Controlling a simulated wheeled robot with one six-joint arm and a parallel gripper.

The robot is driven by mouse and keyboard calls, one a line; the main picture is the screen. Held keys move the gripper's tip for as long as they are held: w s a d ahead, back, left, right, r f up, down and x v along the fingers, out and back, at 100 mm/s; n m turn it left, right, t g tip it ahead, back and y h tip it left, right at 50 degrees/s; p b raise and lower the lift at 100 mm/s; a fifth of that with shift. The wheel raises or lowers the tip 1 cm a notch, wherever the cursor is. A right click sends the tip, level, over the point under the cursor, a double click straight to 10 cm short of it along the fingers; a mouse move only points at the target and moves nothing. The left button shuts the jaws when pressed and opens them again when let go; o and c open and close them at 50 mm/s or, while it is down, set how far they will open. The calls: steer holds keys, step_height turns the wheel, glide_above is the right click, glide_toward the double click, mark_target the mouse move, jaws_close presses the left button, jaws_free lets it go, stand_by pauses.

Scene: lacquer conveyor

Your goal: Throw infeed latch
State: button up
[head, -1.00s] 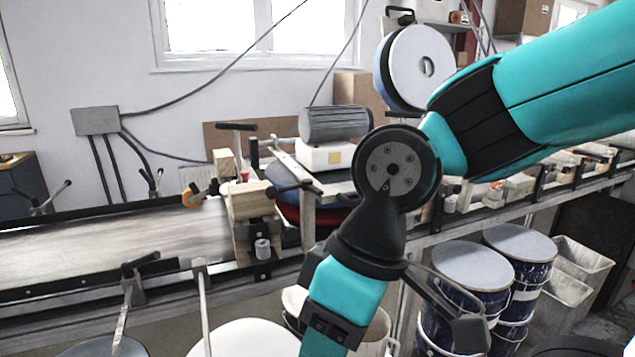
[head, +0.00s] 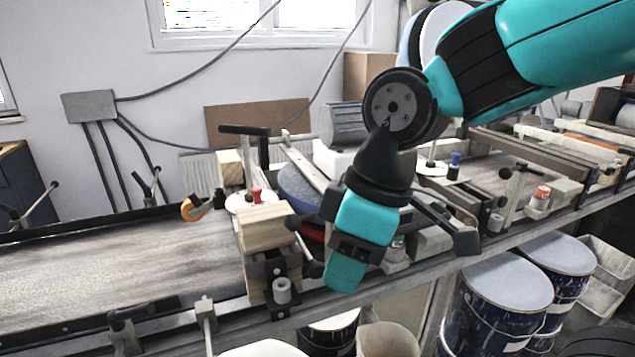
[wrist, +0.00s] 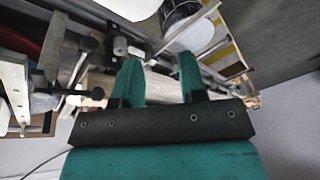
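I cannot tell for sure which lever is the infeed latch. In the head view, a wooden block assembly (head: 265,228) stands at the belt's right end. My gripper (head: 345,272) hangs just right of the block. In the wrist view, my gripper (wrist: 158,76) has its two teal fingers apart with nothing seen gripped. A black-knobbed lever (wrist: 88,93) lies left of the fingers.
The conveyor belt (head: 110,258) is bare on the left, with a rail and clamps along its front. Behind my arm are a grey motor (head: 342,124) and machinery. Paint drums (head: 505,290) stand below the bench at right. More fixtures line the bench to the right.

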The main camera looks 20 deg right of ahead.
steer(key=w+d+r+n+h+p, duration=0.1)
steer(key=w+d+r+n+p, duration=0.15)
steer(key=w+r, duration=0.2)
steer(key=w+d+r+n+t+h+p, duration=0.1)
steer(key=w+r+n+p, duration=0.25)
steer(key=w, duration=0.25)
steer(key=w+d+r+n+h+p, duration=0.1)
steer(key=w+d+r+n+p, duration=0.15)
steer(key=w+r, duration=0.25)
steer(key=shift+n, duration=0.45)
steer(key=w+f+p, duration=0.1)
steer(key=f, duration=0.4)
steer(key=w+f+p, duration=0.1)
steer(key=f, duration=0.5)
steer(key=w+f+p, duration=0.1)
steer(key=f, duration=0.4)
steer(key=shift+w+a+f, duration=0.15)
steer(key=shift+a+f, duration=0.2)
steer(key=shift+f, duration=0.05)
jaws_close()
